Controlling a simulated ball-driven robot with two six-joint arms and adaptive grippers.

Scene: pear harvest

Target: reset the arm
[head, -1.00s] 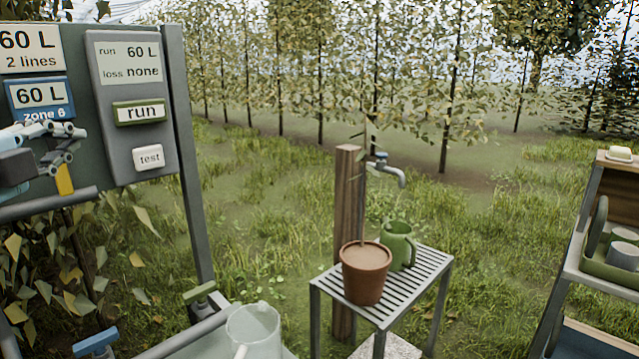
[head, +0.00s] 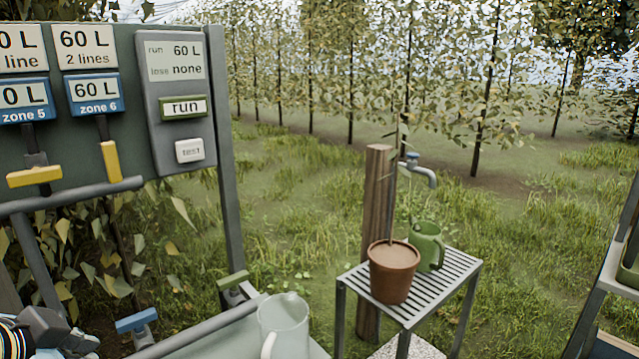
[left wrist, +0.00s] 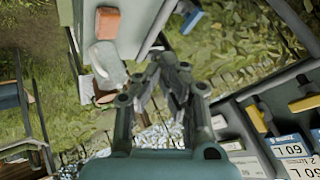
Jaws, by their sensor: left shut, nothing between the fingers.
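My left gripper (left wrist: 168,65) shows in the left wrist view with its two fingers drawn together and nothing between them. In the head view part of my left arm and gripper (head: 68,338) is at the bottom left corner, below the valve board and left of the blue-handled valve (head: 136,320). It is cut off by the picture's edge there. My right gripper is in neither view.
The board (head: 115,50) carries yellow valve handles (head: 110,162), a run button (head: 184,107) and a test button (head: 190,150). A clear jug (head: 284,325) stands on a bench. A potted plant (head: 394,273) and green jug (head: 428,243) stand on a slatted table (head: 455,265).

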